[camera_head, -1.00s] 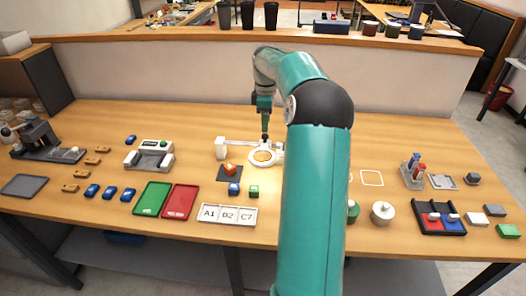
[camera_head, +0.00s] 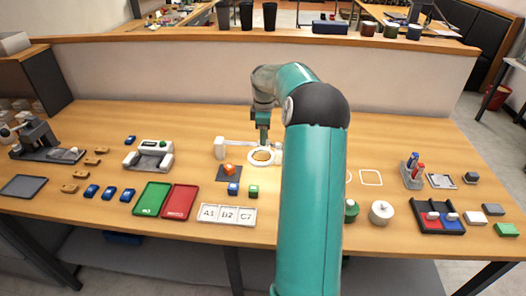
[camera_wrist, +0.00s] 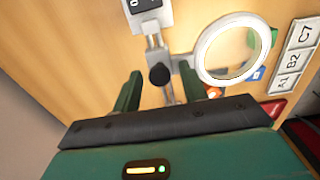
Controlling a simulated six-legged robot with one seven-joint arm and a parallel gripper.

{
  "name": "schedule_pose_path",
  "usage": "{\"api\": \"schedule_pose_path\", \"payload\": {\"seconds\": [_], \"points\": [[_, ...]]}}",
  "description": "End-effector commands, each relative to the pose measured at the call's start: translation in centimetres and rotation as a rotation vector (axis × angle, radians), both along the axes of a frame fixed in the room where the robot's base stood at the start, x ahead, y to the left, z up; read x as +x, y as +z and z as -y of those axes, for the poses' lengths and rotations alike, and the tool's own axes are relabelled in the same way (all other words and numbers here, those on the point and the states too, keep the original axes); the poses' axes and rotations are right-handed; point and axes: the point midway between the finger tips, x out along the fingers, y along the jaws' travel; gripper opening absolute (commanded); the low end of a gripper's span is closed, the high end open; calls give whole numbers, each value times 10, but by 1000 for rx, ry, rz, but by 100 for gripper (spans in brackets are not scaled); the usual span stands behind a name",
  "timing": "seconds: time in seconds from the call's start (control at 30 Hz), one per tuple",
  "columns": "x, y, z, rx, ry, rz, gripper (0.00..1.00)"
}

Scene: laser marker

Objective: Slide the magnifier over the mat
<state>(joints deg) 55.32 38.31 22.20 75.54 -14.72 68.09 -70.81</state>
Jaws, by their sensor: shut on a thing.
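The magnifier (camera_head: 219,148) has a white base, a horizontal arm and a white ring with a lens, which also shows in the wrist view (camera_wrist: 203,52). The dark square mat (camera_head: 222,177) lies in front of the arm, left of the ring, with an orange piece (camera_head: 229,169) on it. The ring is beside the mat, not over it. My gripper (camera_head: 263,137) is just behind the ring. In the wrist view its two green fingers (camera_wrist: 161,74) are on either side of the magnifier's black knob, shut on it. The mat is mostly hidden there.
A blue block (camera_head: 233,188) and a green block (camera_head: 253,190) sit in front of the mat. A labelled A1 B2 C7 plate (camera_head: 227,222) lies nearer the front edge. Green (camera_head: 151,198) and red (camera_head: 180,201) trays are to the left.

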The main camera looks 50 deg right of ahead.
Motion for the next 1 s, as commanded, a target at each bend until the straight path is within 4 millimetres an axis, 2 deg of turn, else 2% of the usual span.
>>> {"api": "schedule_pose_path", "payload": {"seconds": [0.03, 0.47, 1.0], "points": [[-4, -17, 0, 13, -2, -17, 29], [-4, -18, 1, 11, -4, -17, 32], [18, -18, -17, 10, -3, -18, 33]]}}
